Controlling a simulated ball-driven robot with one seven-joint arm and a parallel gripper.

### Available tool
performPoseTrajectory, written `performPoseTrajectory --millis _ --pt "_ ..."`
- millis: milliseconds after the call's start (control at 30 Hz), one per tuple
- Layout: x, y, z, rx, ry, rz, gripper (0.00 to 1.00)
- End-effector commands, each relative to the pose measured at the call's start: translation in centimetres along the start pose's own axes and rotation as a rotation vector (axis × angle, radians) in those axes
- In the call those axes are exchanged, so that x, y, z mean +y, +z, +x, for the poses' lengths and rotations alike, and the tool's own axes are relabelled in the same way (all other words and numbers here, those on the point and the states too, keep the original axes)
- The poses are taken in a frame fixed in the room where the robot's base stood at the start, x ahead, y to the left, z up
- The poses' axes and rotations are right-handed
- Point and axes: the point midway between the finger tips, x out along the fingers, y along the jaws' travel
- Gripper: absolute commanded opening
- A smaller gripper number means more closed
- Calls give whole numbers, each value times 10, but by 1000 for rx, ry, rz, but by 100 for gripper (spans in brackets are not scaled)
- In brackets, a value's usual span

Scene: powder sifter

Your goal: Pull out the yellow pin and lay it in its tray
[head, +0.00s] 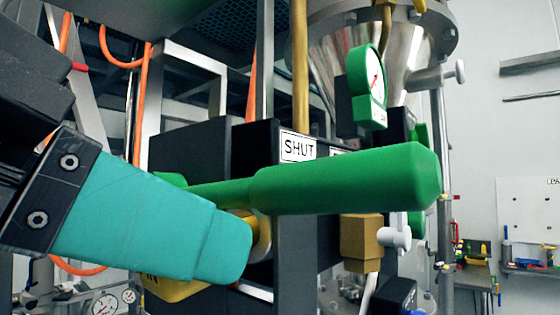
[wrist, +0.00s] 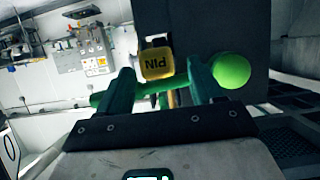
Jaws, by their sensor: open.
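A yellow block lettered PIN (wrist: 156,63) sits in front of a dark box in the wrist view, between and just beyond my gripper's fingers. In the head view a yellow piece (head: 175,288) shows the letters IN, partly covered by my teal finger. A yellow round part (head: 263,237) shows just behind that fingertip. My gripper (wrist: 162,78) is open, its two fingers spread with nothing held between them. I cannot make out the pin's tray.
A thick green handle (head: 345,180) crosses the head view close by; its round green end (wrist: 231,70) is beside my right finger in the wrist view. A SHUT plate (head: 298,147), a green gauge (head: 368,88) and a metal hopper crowd behind. A tool bench (head: 525,265) stands far right.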

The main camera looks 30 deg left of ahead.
Motion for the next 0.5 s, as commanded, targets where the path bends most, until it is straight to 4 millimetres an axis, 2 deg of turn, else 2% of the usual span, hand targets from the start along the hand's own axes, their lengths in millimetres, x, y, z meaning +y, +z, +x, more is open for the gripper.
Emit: performPoseTrajectory --millis 200,500 --pt "0 -1 24 -1 1 -1 66" --pt "0 0 32 1 1 0 66"
